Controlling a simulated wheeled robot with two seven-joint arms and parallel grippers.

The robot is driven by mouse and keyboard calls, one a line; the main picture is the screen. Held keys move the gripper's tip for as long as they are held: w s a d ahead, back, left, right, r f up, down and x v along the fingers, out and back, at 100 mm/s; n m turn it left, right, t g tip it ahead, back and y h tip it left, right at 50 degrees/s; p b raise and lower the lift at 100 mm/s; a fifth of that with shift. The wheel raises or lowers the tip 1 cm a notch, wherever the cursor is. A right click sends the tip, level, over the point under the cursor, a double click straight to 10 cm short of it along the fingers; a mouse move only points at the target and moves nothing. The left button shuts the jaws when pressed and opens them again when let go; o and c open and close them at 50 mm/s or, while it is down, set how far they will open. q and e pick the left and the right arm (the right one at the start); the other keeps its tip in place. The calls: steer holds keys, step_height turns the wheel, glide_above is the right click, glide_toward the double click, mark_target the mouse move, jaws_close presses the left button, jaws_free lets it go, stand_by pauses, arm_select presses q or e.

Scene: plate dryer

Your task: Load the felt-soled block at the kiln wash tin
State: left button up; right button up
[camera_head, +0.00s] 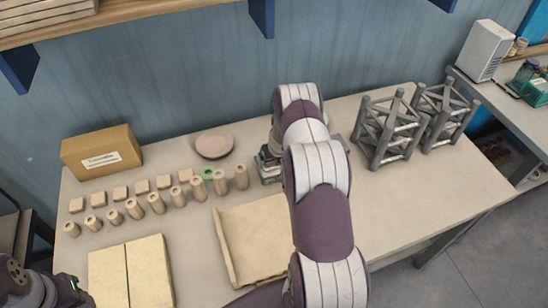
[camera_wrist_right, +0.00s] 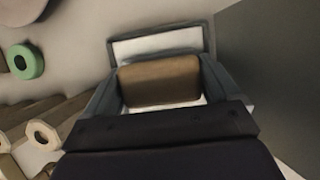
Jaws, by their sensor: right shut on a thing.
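My right gripper (camera_wrist_right: 160,85) is shut on a brown-faced block (camera_wrist_right: 160,80), seen between its two grey fingers in the wrist view. In the head view this gripper (camera_head: 268,163) is low over the table, right of the row of cylinders, and my arm covers much of it. I cannot tell there whether the block touches the table. A pale green round thing (camera_head: 326,118) shows just past my arm; I cannot tell whether it is the kiln wash tin. My left gripper (camera_head: 74,290) is partly seen at the lower left corner; its jaws are unclear.
Cylinders (camera_head: 155,203) and small blocks (camera_head: 120,193) stand in rows at left.

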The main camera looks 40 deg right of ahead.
step_height(320, 180, up, 7)
steer(key=p, duration=0.6)
steer(key=shift+p, duration=0.35)
steer(key=shift+f, duration=0.1)
